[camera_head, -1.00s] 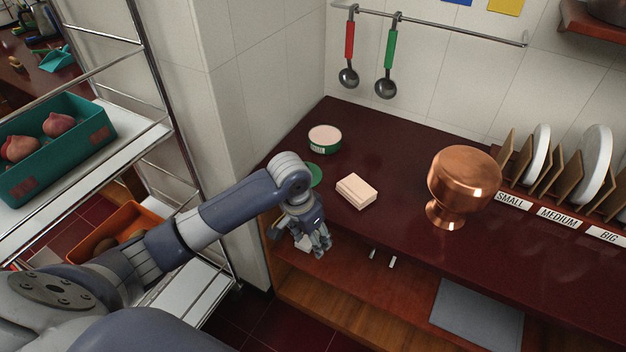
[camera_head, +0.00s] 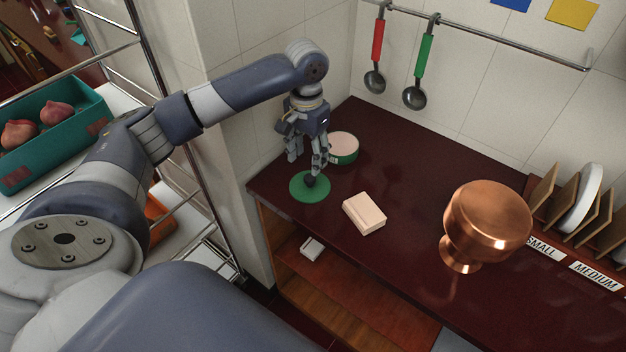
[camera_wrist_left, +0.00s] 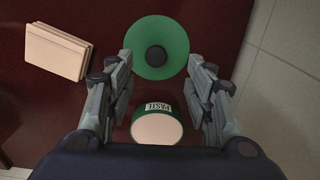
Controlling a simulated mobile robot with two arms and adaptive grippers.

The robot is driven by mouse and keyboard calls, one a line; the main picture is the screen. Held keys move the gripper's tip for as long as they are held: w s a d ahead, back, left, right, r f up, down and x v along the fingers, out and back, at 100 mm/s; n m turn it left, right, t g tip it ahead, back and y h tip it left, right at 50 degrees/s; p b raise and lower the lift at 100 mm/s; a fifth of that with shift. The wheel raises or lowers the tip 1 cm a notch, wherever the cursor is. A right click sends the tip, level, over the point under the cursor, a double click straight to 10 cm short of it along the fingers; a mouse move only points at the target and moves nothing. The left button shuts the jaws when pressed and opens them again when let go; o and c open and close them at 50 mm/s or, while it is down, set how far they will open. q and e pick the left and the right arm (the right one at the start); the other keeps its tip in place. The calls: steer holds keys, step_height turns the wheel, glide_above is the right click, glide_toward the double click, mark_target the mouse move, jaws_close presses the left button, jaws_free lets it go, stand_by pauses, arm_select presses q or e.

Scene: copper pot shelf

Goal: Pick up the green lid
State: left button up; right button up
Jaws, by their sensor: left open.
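The green lid (camera_head: 304,188) lies flat on the dark red counter near its left end, with a dark round knob in its middle. In the left wrist view the lid (camera_wrist_left: 172,50) lies beyond the fingertips, its knob (camera_wrist_left: 156,56) between the lines of the two fingers. My left gripper (camera_head: 309,168) is open and empty, pointing down just above the lid; in the head view its fingertips come close to the knob. Its spread fingers also show in the left wrist view (camera_wrist_left: 160,75). I cannot tell whether anything touches. My right gripper is not in view.
A green and cream labelled container (camera_head: 344,148) stands right behind the gripper. A pale block (camera_head: 364,214) lies right of the lid. A copper pot (camera_head: 487,222) stands farther right, near a plate rack (camera_head: 575,200). A wall (camera_head: 235,130) is close on the left.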

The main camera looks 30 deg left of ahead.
mark_target(310, 177)
arm_select(q)
steer(key=shift+s+f, duration=0.2)
steer(key=shift+f, duration=0.85)
steer(key=shift+w+f, duration=0.15)
steer(key=shift+f, duration=0.15)
steer(key=f, duration=0.1)
steer(key=f+p, duration=0.1)
steer(key=f, duration=0.2)
steer(key=shift+d+f, duration=0.2)
steer(key=shift+d, duration=0.05)
steer(key=shift+w+f, duration=0.1)
steer(key=shift+f, duration=0.3)
jaws_close()
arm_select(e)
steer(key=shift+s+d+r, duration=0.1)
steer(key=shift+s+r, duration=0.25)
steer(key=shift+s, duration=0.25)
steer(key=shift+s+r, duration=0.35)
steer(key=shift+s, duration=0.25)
